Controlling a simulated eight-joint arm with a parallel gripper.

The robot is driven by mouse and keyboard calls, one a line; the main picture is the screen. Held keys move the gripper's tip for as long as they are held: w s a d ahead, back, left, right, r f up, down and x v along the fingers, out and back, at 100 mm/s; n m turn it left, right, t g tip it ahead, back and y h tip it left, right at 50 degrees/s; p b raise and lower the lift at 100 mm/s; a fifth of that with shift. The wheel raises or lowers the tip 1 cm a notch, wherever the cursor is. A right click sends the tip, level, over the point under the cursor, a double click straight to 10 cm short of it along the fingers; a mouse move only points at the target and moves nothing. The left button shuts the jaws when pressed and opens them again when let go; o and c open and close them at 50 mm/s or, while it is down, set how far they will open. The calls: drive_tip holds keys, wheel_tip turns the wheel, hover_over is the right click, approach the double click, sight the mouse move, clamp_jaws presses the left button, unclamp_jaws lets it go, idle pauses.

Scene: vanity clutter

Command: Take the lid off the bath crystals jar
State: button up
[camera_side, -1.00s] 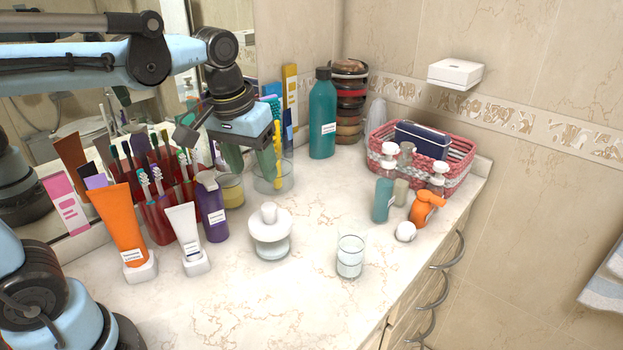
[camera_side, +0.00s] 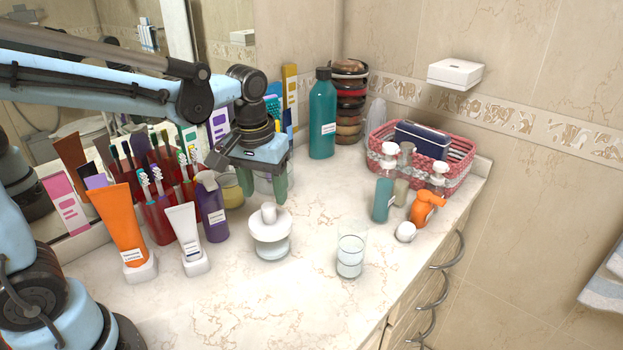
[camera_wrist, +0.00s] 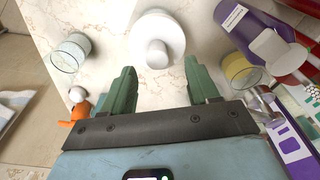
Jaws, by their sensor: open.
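The bath crystals jar is most likely the squat white jar (camera_side: 271,249) standing on the counter. Its wide white lid (camera_side: 270,225) has a rounded knob on top and sits on the jar. In the wrist view the lid (camera_wrist: 157,40) shows from above, just beyond and between my fingers, with its knob toward me. My gripper (camera_side: 265,198) is open and empty, its green fingers pointing down, above and behind the jar. In the wrist view my gripper (camera_wrist: 162,82) has its fingers wide apart, with nothing between the tips.
A glass tumbler (camera_side: 350,257) stands right of the jar. A purple bottle (camera_side: 211,208) and a white tube (camera_side: 185,232) stand to its left. A clear glass cup is partly hidden behind my gripper. The front counter (camera_side: 270,310) is bare.

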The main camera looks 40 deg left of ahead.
sight(269, 206)
drive_tip(key=shift+w+f, duration=0.2)
drive_tip(key=shift+f, duration=1.05)
drive_tip(key=shift+w+f, duration=0.15)
drive_tip(key=shift+f, duration=1.1)
drive_tip(key=c, duration=1.1)
drive_tip(key=shift+r, duration=0.15)
